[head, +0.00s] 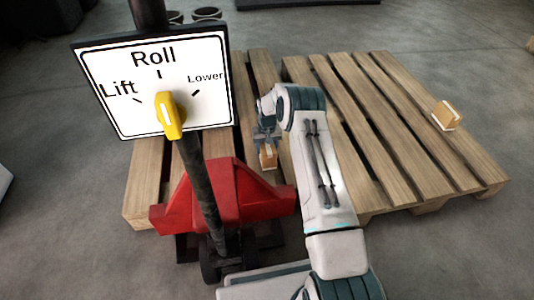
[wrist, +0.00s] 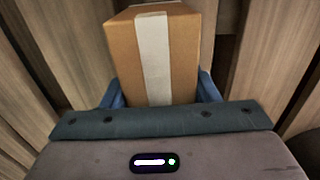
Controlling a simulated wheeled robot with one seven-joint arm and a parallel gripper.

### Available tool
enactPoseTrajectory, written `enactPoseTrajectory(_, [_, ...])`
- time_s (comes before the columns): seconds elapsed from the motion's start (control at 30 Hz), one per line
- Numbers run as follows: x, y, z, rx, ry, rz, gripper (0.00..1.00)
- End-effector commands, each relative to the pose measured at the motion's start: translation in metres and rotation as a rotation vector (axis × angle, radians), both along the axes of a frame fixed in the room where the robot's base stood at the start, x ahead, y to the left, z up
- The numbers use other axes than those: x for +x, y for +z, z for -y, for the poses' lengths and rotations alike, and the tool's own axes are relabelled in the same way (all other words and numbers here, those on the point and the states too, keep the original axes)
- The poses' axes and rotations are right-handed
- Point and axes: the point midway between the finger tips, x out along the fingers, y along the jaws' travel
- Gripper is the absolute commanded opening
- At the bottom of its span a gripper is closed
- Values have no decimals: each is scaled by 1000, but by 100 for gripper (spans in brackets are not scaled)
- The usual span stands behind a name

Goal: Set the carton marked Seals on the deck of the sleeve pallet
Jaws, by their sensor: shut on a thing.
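My gripper (head: 267,138) is shut on a small brown carton (head: 268,157), which hangs below it in the head view. In the wrist view the carton (wrist: 152,58) sits between the blue fingers (wrist: 160,98), with a pale strip of tape down it. No Seals mark can be read on it. The carton is over the right side of the left wooden pallet (head: 146,172), near the gap between two pallets. I cannot tell whether it touches the wood. A second small carton (head: 447,115) lies on the right wooden pallet (head: 397,150). Which one is the sleeve pallet is not clear.
A red pallet truck (head: 222,190) stands at the left pallet. Its dark handle post (head: 205,190) carries a Lift, Roll, Lower board (head: 115,72) with a yellow knob (head: 168,115) at Roll. Dark round parts (head: 206,13) stand behind. Most right pallet slats are bare.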

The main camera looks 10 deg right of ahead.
Motion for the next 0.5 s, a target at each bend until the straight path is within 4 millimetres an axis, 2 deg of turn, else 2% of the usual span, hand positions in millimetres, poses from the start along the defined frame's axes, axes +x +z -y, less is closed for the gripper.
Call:
enactPoseTrajectory(0.03, [0, -14, 0, 1, 0, 0, 25])
enactPoseTrajectory(0.13, [1, -24, 0, 1, 0, 1, 25])
enactPoseTrajectory(0.5, [0, -26, 0, 0, 0, 0, 25])
